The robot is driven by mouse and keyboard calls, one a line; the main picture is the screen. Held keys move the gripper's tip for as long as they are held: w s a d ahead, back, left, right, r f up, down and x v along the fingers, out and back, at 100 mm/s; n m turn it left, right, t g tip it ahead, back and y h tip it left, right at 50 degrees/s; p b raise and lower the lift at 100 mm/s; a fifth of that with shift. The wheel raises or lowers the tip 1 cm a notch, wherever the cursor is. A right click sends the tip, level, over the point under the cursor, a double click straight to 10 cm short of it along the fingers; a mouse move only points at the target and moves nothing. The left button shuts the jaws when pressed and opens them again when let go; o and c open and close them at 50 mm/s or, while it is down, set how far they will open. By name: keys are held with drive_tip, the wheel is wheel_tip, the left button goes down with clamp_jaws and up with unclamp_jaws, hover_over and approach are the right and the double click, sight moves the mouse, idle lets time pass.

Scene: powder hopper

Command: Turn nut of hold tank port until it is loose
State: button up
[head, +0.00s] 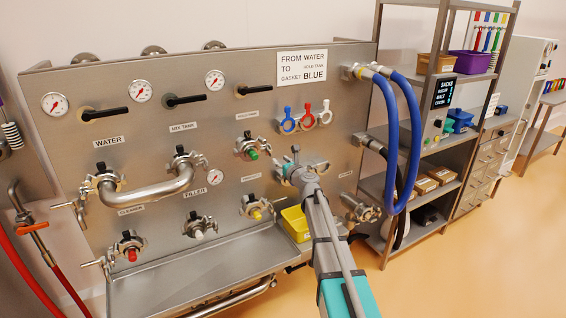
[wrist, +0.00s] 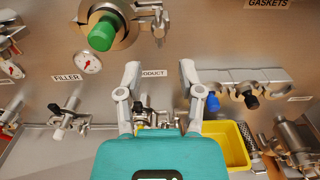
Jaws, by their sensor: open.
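A bent steel pipe (head: 150,190) joins the port under the WATER label to a port on its right.
A green-capped port (head: 247,148) lies left of my gripper. A yellow bin (head: 296,224) and a rack with blue and black plugs (wrist: 250,84) are nearby. Blue hoses (head: 410,140) hang at right. A steel tray (head: 195,275) juts out below the ports.

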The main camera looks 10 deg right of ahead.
sight(271, 152)
drive_tip(key=shift+x, duration=4.45)
clamp_jaws()
